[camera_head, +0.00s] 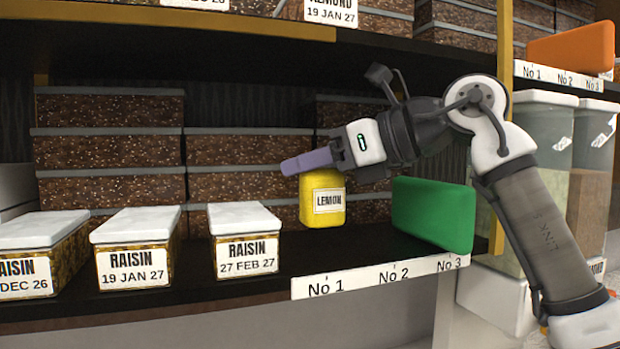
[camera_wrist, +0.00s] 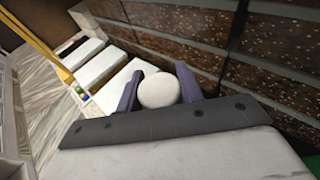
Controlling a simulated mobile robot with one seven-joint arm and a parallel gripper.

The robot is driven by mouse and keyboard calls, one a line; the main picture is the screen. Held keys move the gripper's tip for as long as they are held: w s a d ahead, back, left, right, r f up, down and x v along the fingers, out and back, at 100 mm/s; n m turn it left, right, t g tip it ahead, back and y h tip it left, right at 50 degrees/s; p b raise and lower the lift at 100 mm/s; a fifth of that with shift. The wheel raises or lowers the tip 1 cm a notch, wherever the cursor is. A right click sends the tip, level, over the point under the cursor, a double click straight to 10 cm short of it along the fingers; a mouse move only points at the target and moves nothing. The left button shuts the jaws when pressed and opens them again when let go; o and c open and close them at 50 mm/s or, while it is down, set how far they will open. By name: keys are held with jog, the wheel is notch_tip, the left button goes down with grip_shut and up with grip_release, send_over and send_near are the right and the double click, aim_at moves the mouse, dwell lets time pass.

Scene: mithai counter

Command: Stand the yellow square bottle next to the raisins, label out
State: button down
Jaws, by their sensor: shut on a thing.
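The yellow square bottle (camera_head: 322,207) is upright in the head view, its LEMON label facing out toward the camera. My gripper (camera_head: 305,163) comes in from the right, its purple fingers at the top of the bottle. In the wrist view the fingers (camera_wrist: 157,88) are shut around a round white cap (camera_wrist: 158,91). I cannot tell whether the bottle's base touches the shelf. The raisin boxes, white-lidded, stand to its left: 27 FEB 27 (camera_head: 246,243) is nearest, with a gap between, then 19 JAN 27 (camera_head: 135,250) and one cut off at the left edge (camera_head: 38,258).
The dark shelf (camera_head: 350,255) has bare room before and right of the bottle. A green block (camera_head: 433,214) stands at No 3, above the No 1 to No 3 strip (camera_head: 380,276). Dark speckled boxes (camera_head: 110,150) are stacked behind. Another shelf (camera_head: 220,22) hangs overhead.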

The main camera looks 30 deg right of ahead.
aim_at(298, 192)
jog(key=shift+w+f, duration=0.1)
jog(key=shift+w, duration=0.1)
jog(key=shift+f, duration=1.65)
jog(key=c, duration=0.9)
grip_release()
jog(key=shift+f, duration=0.1)
jog(key=shift+s+d, duration=0.15)
jog(key=v, duration=1.1)
jog(key=shift+s+d+r, duration=0.1)
jog(key=shift+s+r, duration=0.25)
